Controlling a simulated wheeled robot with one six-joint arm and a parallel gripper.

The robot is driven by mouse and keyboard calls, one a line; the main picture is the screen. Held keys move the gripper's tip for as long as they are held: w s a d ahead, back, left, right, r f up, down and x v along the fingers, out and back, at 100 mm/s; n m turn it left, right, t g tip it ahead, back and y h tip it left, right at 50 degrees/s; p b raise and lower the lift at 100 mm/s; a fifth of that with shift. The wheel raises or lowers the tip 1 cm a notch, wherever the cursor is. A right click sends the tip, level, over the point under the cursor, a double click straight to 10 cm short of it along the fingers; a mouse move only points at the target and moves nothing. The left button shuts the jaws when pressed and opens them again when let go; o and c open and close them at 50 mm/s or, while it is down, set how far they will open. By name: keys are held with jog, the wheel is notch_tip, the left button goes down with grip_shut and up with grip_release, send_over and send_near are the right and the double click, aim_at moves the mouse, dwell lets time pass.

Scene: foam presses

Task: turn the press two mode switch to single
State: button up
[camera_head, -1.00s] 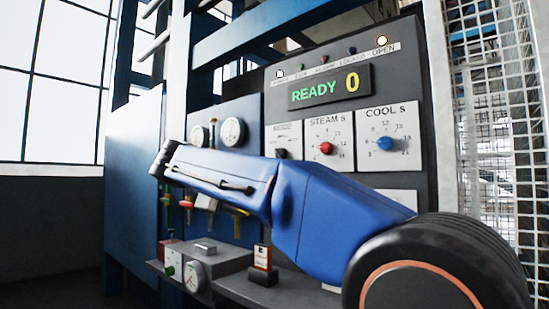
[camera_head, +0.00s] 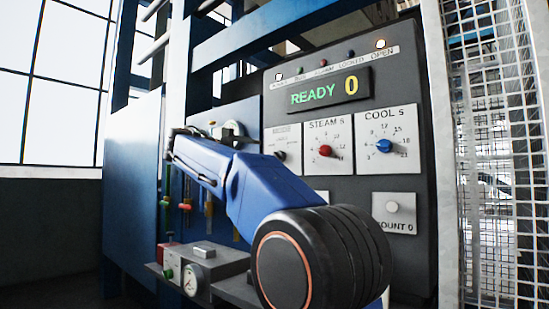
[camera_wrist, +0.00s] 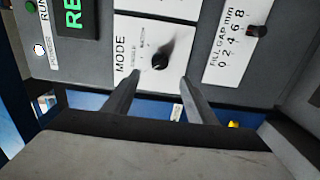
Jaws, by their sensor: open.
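The mode switch is a small black knob (camera_wrist: 159,61) on a white plate marked MODE (camera_wrist: 128,45), seen sideways in the wrist view. Small position labels flank the knob; a dark shadow makes its pointing direction hard to tell. In the head view the mode plate (camera_head: 288,138) sits left of the steam dial, partly covered by my arm. My gripper (camera_wrist: 159,78) is open and empty in the wrist view, its two fingertips apart on either side of the knob's line. Whether the fingers touch the plate cannot be told.
The head view shows a READY 0 display (camera_head: 330,90), a steam knob (camera_head: 325,150), a cool knob (camera_head: 384,146) and a count button (camera_head: 392,207). A mesh fence (camera_head: 495,140) stands at right.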

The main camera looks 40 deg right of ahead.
aim_at(276, 156)
jog(key=d, duration=0.7)
jog(key=w+d, duration=0.1)
jog(key=d, duration=0.3)
jog(key=shift+d, duration=0.15)
jog(key=c, duration=1)
